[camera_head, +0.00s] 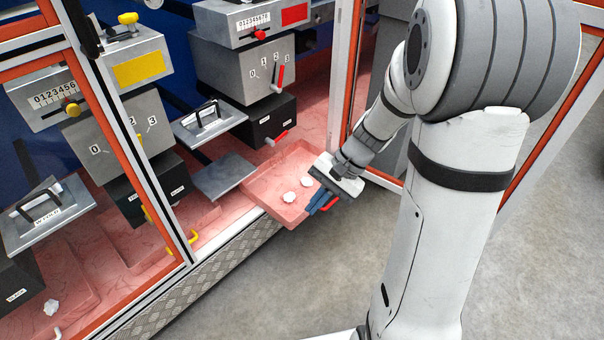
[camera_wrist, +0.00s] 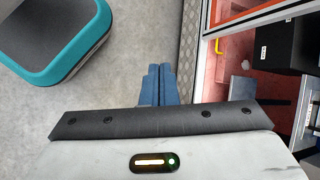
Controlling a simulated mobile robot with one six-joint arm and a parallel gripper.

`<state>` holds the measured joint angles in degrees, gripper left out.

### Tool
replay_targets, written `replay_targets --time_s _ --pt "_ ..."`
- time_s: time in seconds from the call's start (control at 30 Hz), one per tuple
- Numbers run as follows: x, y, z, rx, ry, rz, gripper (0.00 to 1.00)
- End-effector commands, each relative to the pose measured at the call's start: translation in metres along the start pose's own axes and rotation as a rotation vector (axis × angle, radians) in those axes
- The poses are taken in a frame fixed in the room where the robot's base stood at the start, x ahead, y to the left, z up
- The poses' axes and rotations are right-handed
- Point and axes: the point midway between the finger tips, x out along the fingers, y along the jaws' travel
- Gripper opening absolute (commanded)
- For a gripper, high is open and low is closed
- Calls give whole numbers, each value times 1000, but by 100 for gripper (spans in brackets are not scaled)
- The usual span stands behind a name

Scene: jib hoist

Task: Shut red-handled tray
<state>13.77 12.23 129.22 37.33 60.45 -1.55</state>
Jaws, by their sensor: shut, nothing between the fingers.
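The pink tray (camera_head: 262,187) is pulled out past the front edge of the cabinet in the head view. White crumpled lumps (camera_head: 289,197) lie in it. Its red handle (camera_head: 334,209) shows partly beside my fingers at the tray's outer right end. My gripper (camera_head: 314,209) is shut and empty, with its blue fingers at that outer end. I cannot tell whether they touch the tray or handle. In the wrist view the shut fingers (camera_wrist: 158,72) point over grey floor, and the red handle is not visible there.
A cabinet post (camera_head: 344,80) stands close right of the tray, near my arm. A glazed door frame (camera_head: 130,150) covers the left bay, with a yellow handle (camera_head: 181,245). A dark box with a red lever (camera_head: 277,138) stands behind the tray. The floor (camera_head: 290,290) in front is clear.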

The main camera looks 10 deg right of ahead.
Motion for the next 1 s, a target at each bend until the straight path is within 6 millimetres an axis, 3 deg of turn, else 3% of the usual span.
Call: replay_targets --time_s 0.03,0.27,0.47,0.7,0.83,1.0 --pt "14 0 -21 81 -39 -55 0" --pt "56 -6 -109 427 -165 -337 0" --pt "94 15 -197 730 -235 -595 0" --pt "146 76 -299 1075 -257 -900 0" --pt "170 111 -335 1212 -246 -1024 0" --pt "187 140 -359 1310 -228 -1116 0"
